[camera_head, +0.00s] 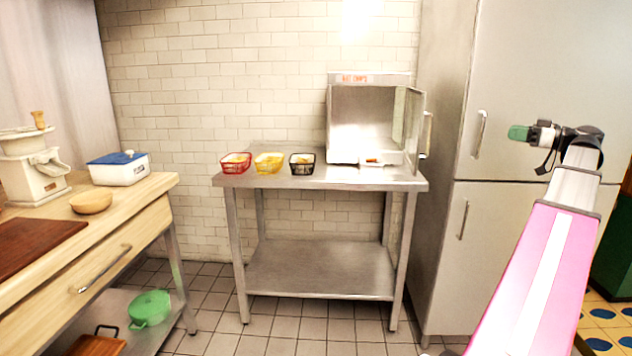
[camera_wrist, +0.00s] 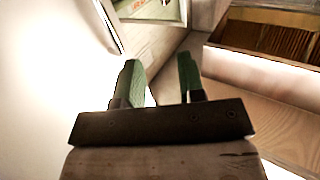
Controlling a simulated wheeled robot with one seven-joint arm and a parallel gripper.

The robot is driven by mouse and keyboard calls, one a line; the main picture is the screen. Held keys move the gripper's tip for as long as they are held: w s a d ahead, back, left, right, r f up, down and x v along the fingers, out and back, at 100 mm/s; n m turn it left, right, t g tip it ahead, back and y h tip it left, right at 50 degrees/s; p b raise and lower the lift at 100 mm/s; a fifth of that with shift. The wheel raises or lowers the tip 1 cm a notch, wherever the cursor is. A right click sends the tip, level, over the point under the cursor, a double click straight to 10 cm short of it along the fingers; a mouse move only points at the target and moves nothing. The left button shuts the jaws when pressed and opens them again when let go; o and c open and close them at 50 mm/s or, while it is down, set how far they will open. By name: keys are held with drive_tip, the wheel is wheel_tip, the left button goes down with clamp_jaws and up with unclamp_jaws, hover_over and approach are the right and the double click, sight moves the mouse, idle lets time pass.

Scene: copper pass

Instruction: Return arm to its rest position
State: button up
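My arm, with its pink link, reaches up on the right side of the head view. My gripper (camera_head: 518,132) is held in the air in front of the tall fridge (camera_head: 540,80), pointing left. In the wrist view my gripper (camera_wrist: 160,78) shows two green fingers with a clear gap between them and nothing held. In the head view the fingers overlap, so their gap does not show there.
A steel table (camera_head: 330,182) bears a red basket (camera_head: 235,162), a yellow basket (camera_head: 268,162), a black basket (camera_head: 302,163) and an open warming cabinet (camera_head: 371,83). A wooden counter (camera_head: 130,210) stands left. Tiled floor (camera_head: 290,325) is clear between them.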

drive_tip(key=w+a+f+m+g+h, duration=0.2)
drive_tip(key=a+f+m, duration=0.1)
drive_tip(key=a+f, duration=0.65)
drive_tip(key=w+a+f+m+g+h, duration=0.2)
drive_tip(key=a+f, duration=0.4)
drive_tip(key=f, duration=0.6)
drive_tip(key=w+a+f+m+g+h, duration=0.2)
drive_tip(key=a+f+m, duration=0.1)
drive_tip(key=a+f, duration=0.65)
drive_tip(key=s+a+f+m+g+h, duration=0.1)
drive_tip(key=s+a+f+h, duration=0.1)
drive_tip(key=s+a+f, duration=0.3)
drive_tip(key=s+a+f+g+h, duration=0.2)
drive_tip(key=s+a+f, duration=0.3)
drive_tip(key=f, duration=0.7)
drive_tip(key=s+a+f+m+g+h, duration=0.1)
drive_tip(key=s+a+f+h, duration=0.3)
drive_tip(key=f, duration=0.4)
drive_tip(key=shift+s+a+f+m+g, duration=0.3)
drive_tip(key=shift+s+a+f+g, duration=0.1)
drive_tip(key=shift+s+a, duration=0.25)
